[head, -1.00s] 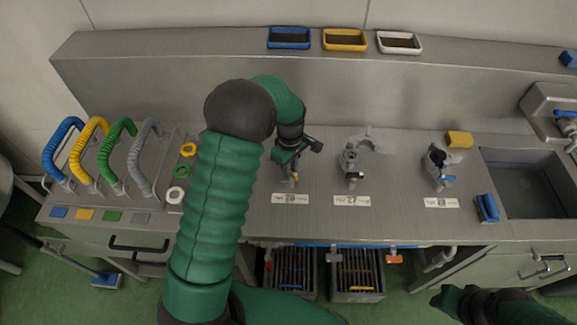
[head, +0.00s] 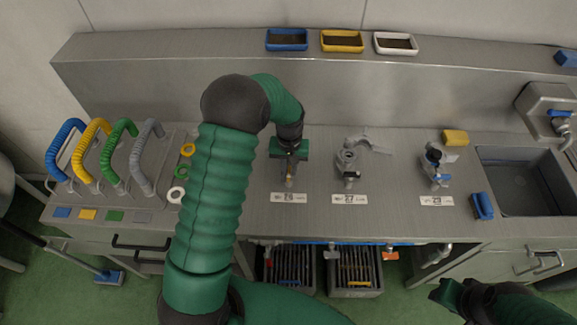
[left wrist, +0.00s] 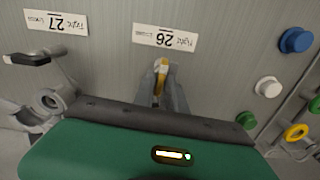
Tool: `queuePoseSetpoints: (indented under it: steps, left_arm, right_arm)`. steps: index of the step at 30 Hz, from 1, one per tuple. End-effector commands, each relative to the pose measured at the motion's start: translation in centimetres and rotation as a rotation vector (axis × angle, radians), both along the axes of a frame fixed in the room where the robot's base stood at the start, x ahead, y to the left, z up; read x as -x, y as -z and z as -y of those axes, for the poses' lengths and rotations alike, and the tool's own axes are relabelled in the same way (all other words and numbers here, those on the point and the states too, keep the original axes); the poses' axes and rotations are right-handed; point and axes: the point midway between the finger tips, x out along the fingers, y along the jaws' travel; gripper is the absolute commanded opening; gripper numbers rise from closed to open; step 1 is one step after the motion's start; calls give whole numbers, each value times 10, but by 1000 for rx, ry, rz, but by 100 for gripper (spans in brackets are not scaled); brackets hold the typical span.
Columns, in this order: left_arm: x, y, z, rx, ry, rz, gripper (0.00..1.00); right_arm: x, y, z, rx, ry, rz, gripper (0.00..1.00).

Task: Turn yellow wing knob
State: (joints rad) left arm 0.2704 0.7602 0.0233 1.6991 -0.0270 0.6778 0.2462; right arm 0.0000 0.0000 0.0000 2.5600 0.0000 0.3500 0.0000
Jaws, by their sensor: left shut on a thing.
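The yellow wing knob (left wrist: 160,76) shows in the left wrist view between the grey fingers of my left gripper (left wrist: 161,92), below the label 26. The fingers are shut on it. In the head view my left gripper (head: 290,172) reaches down over the fitting at label 26, and only a small bit of yellow shows under it. The green gripper body hides most of that fitting. My right gripper (head: 447,294) is at the lower right of the head view, in front of the bench; its fingers are too unclear to read.
Fitting 27 (head: 347,160) stands right of my left gripper, with fitting 29 (head: 434,167) farther right. Coloured hoses (head: 97,150) stand at the left. A sink (head: 527,182) is at the right. Trays (head: 342,41) sit on the back ledge.

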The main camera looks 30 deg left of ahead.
Motion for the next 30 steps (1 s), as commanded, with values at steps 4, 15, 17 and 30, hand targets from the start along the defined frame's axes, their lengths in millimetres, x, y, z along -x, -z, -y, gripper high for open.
queuePoseSetpoints:
  steps: [4,15,17,30]
  left_arm:
    - [0,-2,2,4,136,0,0]
    - [1,-1,1,5,487,-1,0]
    - [2,-1,0,4,544,-1,0]
    - [3,-1,-3,6,961,-3,0]
  right_arm:
    - [0,-5,0,0,0,0,35]
    - [0,-14,0,0,0,0,35]
    - [0,-15,0,0,0,0,35]
    - [0,-28,0,0,0,0,35]
